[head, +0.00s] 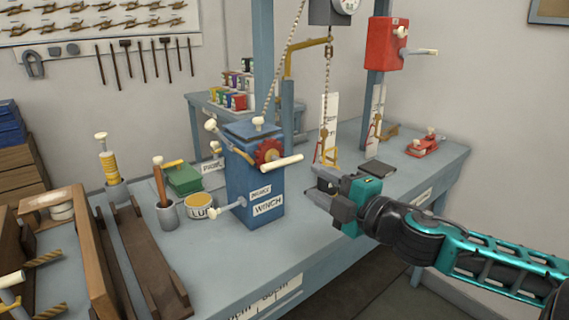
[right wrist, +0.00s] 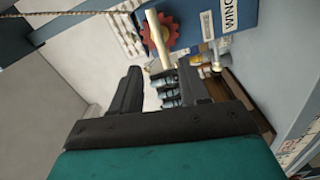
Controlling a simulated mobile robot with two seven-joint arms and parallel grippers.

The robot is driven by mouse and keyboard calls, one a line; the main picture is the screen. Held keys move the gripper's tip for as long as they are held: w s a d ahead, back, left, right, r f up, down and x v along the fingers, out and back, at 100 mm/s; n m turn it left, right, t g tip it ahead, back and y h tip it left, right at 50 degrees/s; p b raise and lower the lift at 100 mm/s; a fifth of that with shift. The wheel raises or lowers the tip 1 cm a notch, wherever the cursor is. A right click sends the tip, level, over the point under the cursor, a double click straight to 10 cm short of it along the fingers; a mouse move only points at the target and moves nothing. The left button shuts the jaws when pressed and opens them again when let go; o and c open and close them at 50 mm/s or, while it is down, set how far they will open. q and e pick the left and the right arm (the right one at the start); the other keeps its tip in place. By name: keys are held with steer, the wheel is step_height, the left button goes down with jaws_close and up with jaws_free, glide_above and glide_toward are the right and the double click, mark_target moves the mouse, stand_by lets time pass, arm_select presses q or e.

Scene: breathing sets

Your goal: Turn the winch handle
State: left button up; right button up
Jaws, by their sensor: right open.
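The blue winch box (head: 240,180) stands on the grey bench with a "WINCH" label on its front. A red toothed wheel (head: 268,151) is on its right side, and the cream handle grip (head: 284,163) sticks out to the right there. My right gripper (head: 318,188) is right of and slightly below the grip, apart from it. In the right wrist view the gripper (right wrist: 160,70) has its fingers spread with nothing held. The handle grip (right wrist: 157,42) and red wheel (right wrist: 166,35) show beyond the fingertips. My left gripper is out of view.
A yellow tin (head: 200,207) and a grey cup (head: 167,215) stand left of the winch. A chain (head: 327,90) hangs behind it. A red box with a lever (head: 385,45) is on the right post. A red device (head: 422,147) lies at the bench's right.

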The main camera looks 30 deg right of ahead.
mark_target(285, 163)
steer(key=shift+m, duration=0.5)
steer(key=shift+w+a+r+p, duration=0.1)
steer(key=shift+w+a+p, duration=0.1)
steer(key=shift+w, duration=2.45)
steer(key=shift+w+a+r+p, duration=0.1)
steer(key=shift+w+a+p, duration=0.1)
steer(key=shift+w, duration=2.45)
steer(key=shift+w+a+f, duration=0.1)
steer(key=shift+w+f, duration=0.1)
steer(key=shift+w, duration=0.9)
steer(key=shift+c, duration=0.2)
jaws_close()
steer(key=shift+m, duration=0.6)
steer(key=shift+o, duration=0.2)
jaws_free()
